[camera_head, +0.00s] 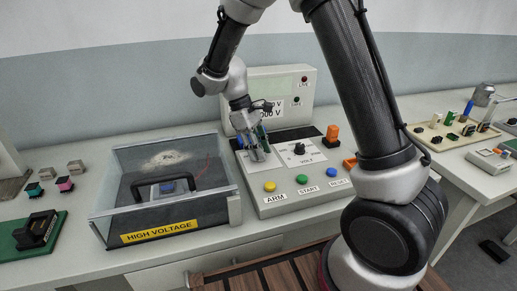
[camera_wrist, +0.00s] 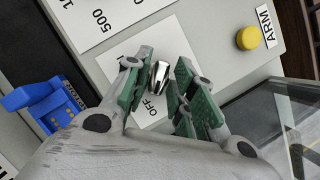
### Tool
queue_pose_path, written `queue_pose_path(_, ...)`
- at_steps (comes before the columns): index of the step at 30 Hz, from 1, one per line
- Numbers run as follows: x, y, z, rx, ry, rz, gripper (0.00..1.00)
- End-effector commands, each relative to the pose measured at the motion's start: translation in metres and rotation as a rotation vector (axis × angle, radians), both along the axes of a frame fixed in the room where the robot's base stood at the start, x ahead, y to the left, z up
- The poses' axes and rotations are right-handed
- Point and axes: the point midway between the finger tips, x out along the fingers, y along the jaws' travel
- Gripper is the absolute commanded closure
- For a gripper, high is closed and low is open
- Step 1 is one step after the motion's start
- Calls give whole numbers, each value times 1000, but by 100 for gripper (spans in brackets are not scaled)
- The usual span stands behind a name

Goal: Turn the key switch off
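The key switch (camera_wrist: 160,75) shows as a small silver metal piece on a white plate with an "OFF" label (camera_wrist: 153,107) in the wrist view. My gripper (camera_wrist: 163,75) is open, with its green-padded fingers on either side of the silver piece. It does not look clamped; contact with either finger cannot be made out. In the head view my gripper (camera_head: 257,152) is low over the left part of the control box (camera_head: 262,207) and hides the switch there. The key's exact angle is hard to tell.
The yellow ARM button (camera_head: 270,186), green START button (camera_head: 302,179) and blue RESET button (camera_head: 331,172) line the box front. A black VOLT knob (camera_head: 299,149) is to the right. A clear high-voltage case (camera_head: 234,207) stands close left. A blue connector (camera_wrist: 45,100) shows in the wrist view.

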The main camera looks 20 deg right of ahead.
Motion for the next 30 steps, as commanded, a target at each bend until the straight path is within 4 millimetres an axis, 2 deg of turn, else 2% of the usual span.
queue_pose_path(9,0,0,0,-1,0,-1,64)
queue_pose_path(13,4,3,8,0,-3,0,64)
queue_pose_path(17,10,9,30,1,-4,0,64)
queue_pose_path(24,24,24,80,1,-3,-1,64)
queue_pose_path(30,31,31,105,0,0,-1,64)
